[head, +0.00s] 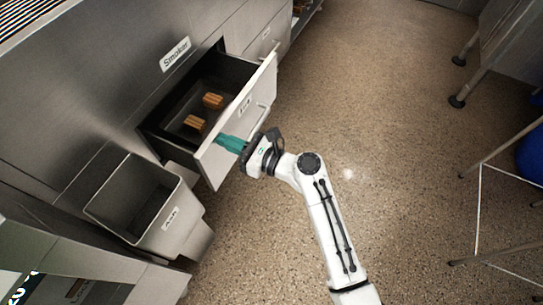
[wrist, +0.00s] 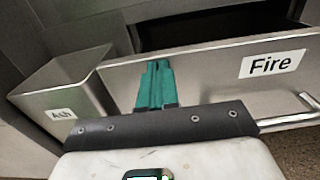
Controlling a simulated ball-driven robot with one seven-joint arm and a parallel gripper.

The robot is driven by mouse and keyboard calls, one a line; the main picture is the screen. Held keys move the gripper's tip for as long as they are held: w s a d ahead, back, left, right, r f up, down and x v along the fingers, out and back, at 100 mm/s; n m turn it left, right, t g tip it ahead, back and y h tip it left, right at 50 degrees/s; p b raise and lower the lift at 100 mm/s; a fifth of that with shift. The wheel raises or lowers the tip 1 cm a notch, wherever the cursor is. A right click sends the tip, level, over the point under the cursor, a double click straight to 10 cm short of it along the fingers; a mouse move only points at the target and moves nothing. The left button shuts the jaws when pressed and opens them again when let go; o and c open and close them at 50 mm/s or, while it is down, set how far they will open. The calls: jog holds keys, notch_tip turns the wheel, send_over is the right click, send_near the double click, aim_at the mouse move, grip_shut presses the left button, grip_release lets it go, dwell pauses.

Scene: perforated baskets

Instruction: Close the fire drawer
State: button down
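The fire drawer (head: 236,133) stands pulled out of the metal cabinet in the head view. Its front panel bears the label "Fire", which reads clearly in the wrist view (wrist: 273,65), with a bar handle on the outer face. Two brown wood-like blocks (head: 213,101) lie inside. My gripper (head: 230,143) has teal fingers at the outer face of the drawer front, near its left part and away from the handle. In the wrist view the fingers (wrist: 156,85) lie side by side, closed together, with nothing seen between them. Whether they touch the panel is unclear.
An open metal ash bin (head: 150,205) sticks out just left of the drawer. A "Smoker" label (head: 175,54) is on the cabinet above. Another drawer front (head: 263,42) lies beyond. The floor (head: 390,120) to the right is clear up to metal-legged furniture (head: 480,60).

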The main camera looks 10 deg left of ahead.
jog(key=b+x, duration=0.7)
jog(key=x, duration=1.3)
jog(key=shift+r, duration=0.2)
